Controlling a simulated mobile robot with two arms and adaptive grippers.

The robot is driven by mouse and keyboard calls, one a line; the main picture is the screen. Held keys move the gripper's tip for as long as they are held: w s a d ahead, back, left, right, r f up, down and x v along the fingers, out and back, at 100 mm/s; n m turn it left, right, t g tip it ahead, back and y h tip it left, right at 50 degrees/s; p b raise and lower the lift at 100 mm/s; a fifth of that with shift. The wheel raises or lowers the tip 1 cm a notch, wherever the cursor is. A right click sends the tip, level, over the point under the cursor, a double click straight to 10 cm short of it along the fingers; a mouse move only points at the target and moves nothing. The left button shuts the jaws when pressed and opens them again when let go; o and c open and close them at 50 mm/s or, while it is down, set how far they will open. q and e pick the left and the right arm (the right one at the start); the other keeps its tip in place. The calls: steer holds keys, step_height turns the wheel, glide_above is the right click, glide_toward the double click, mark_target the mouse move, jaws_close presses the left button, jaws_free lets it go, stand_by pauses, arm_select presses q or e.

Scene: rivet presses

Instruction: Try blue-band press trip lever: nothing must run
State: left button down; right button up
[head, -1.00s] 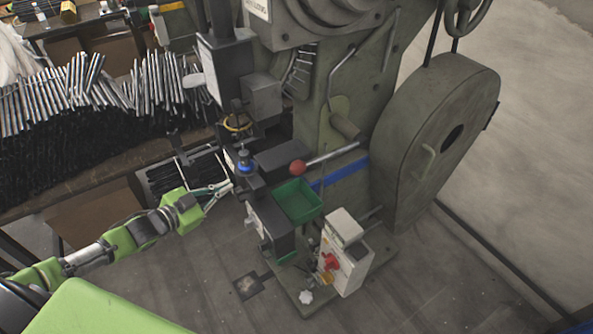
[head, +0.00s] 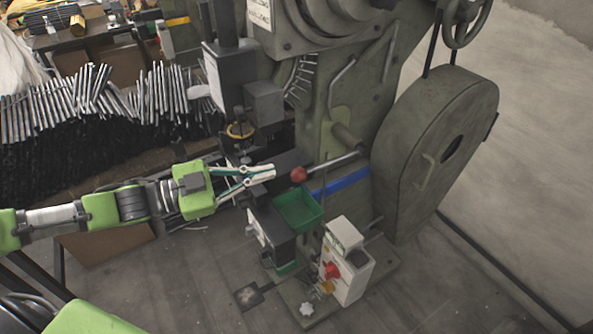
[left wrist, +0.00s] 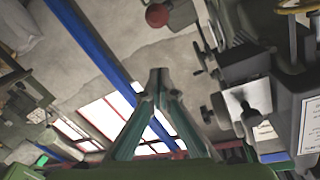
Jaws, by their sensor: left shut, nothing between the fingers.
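The press with the blue band (head: 341,183) stands in the middle of the head view. Its trip lever is a metal rod ending in a red ball (head: 299,175), reaching out to the left. My left gripper (head: 272,173) is shut and empty, its fingertips just left of the red ball with a small gap in the picture. In the left wrist view the shut fingertips (left wrist: 158,76) point up and the red ball (left wrist: 158,15) is beyond them at the top. The flywheel guard (head: 440,150) is at the right. My right gripper is not in view.
A green tray (head: 312,222) sits below the lever. A pale control box (head: 347,275) with a red switch (head: 332,270) stands in front of the press. Bundles of metal rods (head: 60,105) lie on the bench at left. Floor is clear at lower right.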

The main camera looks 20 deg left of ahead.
arm_select(q)
steer(key=shift+w+d, duration=0.15)
steer(key=p, duration=0.3)
glide_above(297, 172)
steer(key=s+d, duration=0.1)
steer(key=d, duration=0.2)
steer(key=a+f, duration=0.1)
steer(key=f, duration=0.1)
steer(key=shift+a+f, duration=0.4)
steer(key=shift+a+f+p, duration=0.3)
steer(key=shift+a+f, duration=0.2)
steer(key=shift+f, duration=0.1)
